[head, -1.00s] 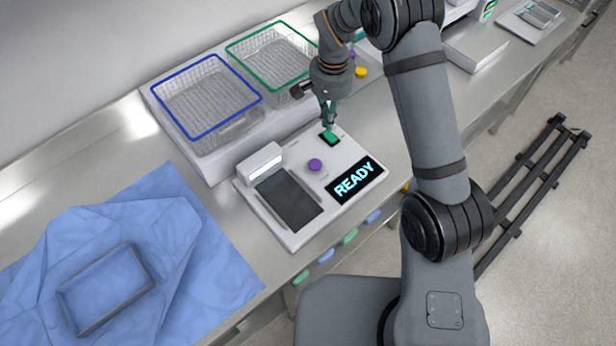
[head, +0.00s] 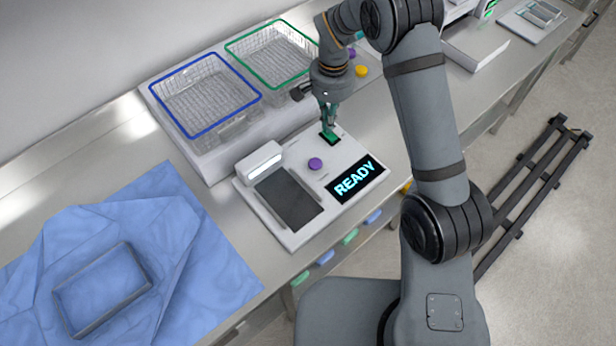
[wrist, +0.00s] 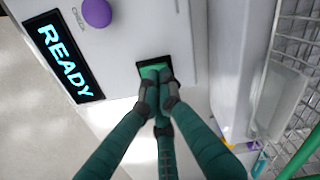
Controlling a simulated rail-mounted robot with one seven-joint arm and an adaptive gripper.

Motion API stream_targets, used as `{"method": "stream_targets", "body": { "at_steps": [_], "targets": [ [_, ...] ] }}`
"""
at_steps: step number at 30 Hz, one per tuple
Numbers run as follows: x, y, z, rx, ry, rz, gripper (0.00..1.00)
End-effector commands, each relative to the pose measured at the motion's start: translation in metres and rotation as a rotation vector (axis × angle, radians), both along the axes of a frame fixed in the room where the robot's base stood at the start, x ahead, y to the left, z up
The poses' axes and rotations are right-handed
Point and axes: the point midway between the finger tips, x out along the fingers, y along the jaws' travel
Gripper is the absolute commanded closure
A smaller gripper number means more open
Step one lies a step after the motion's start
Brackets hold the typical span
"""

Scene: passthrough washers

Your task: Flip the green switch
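The green switch (head: 328,139) is a rocker in a dark frame on the white console (head: 345,155), near its far edge. It also shows in the wrist view (wrist: 153,69), partly hidden by my fingertips. My gripper (head: 328,124) has teal fingers that point down at the switch. In the wrist view my gripper (wrist: 160,92) has its fingertips close together, over one end of the switch and seemingly touching it. I see nothing held between them.
A purple button (head: 315,164), a READY display (head: 356,181) and a dark screen panel (head: 288,197) are on the same console. Blue-rimmed (head: 207,97) and green-rimmed (head: 271,54) wire baskets stand behind. A blue cloth (head: 190,240) with a grey tray (head: 83,327) lies at left.

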Motion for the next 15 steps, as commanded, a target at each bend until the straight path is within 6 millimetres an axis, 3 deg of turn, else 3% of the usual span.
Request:
{"method": "stream_targets", "body": {
  "at_steps": [15],
  "targets": [
    [-0.0001, 0.0, -0.0087, 0.0, 0.0, 0.0, 1.0]
  ]
}}
